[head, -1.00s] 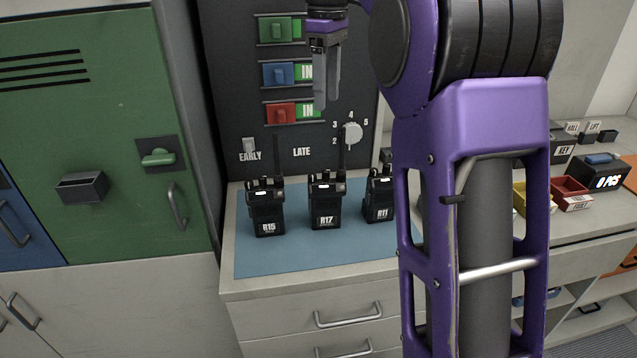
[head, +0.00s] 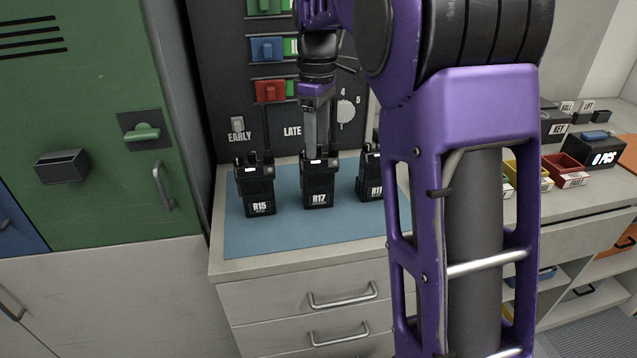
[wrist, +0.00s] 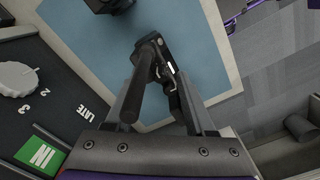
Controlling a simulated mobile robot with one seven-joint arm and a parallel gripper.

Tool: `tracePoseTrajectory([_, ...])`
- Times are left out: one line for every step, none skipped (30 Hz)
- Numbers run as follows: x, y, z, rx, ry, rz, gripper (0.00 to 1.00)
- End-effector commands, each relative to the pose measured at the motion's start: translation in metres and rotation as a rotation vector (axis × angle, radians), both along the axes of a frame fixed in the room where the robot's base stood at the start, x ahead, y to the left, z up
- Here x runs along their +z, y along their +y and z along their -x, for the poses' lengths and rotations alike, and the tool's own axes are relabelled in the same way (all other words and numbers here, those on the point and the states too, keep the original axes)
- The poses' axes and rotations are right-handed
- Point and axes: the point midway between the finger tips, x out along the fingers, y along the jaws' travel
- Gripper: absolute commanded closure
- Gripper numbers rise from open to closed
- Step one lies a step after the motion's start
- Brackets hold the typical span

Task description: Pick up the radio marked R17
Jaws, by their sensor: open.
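The black radio marked R17 (head: 318,190) stands upright on the blue mat (head: 290,235), in the middle of three radios. My gripper (head: 317,148) points down right above and behind its top in the head view. In the wrist view my gripper (wrist: 168,115) is open, with the top of R17 (wrist: 160,55) and its thick antenna (wrist: 137,90) showing between and just beyond the fingers. I cannot tell whether a finger touches the radio. The radio R15 (head: 258,193) stands to the left and R11 (head: 371,180) to the right, partly hidden by my arm.
A dark panel with coloured switches (head: 268,90) and a white dial (head: 346,110) rises close behind the mat. A green locker (head: 90,130) stands at the left. Small coloured bins (head: 565,170) sit on the right counter. The mat's front is clear.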

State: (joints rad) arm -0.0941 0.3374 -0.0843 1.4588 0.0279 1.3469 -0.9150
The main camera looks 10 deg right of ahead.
Motion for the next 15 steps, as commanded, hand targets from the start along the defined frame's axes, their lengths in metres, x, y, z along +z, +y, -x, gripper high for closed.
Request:
tracePoseTrajectory([-0.0073,0.0002,0.0005,0.000,0.001,0.000,0.45])
tracePoseTrajectory([-0.0095,0.0002,0.0005,0.001,0.001,0.000,0.45])
tracePoseTrajectory([-0.0115,0.0004,0.0003,0.001,0.001,0.000,0.45])
tracePoseTrajectory([-0.0124,0.0004,0.0002,0.001,0.000,0.000,0.45])
tracePoseTrajectory([-0.0128,0.0004,0.0001,0.001,0.000,0.000,0.45])
tracePoseTrajectory([-0.0129,0.0004,0.0000,0.001,-0.001,-0.001,0.45])
tracePoseTrajectory([-0.0128,0.0004,0.0000,0.001,-0.001,0.000,0.45])
tracePoseTrajectory([-0.0127,0.0004,0.0000,0.001,-0.001,0.000,0.45])
tracePoseTrajectory([-0.0126,0.0004,0.0000,0.000,-0.001,-0.001,0.45])
tracePoseTrajectory([-0.0125,0.0004,0.0000,0.000,-0.001,-0.001,0.45])
tracePoseTrajectory([-0.0125,0.0004,0.0000,0.000,-0.001,-0.001,0.47])
tracePoseTrajectory([-0.0125,0.0004,0.0000,0.000,-0.001,-0.001,0.54])
tracePoseTrajectory([-0.0125,0.0004,0.0000,0.000,-0.001,-0.001,0.60])
tracePoseTrajectory([-0.0124,0.0003,0.0000,0.000,-0.001,-0.001,0.65])
tracePoseTrajectory([-0.0124,0.0003,0.0000,0.000,-0.001,-0.001,0.72])
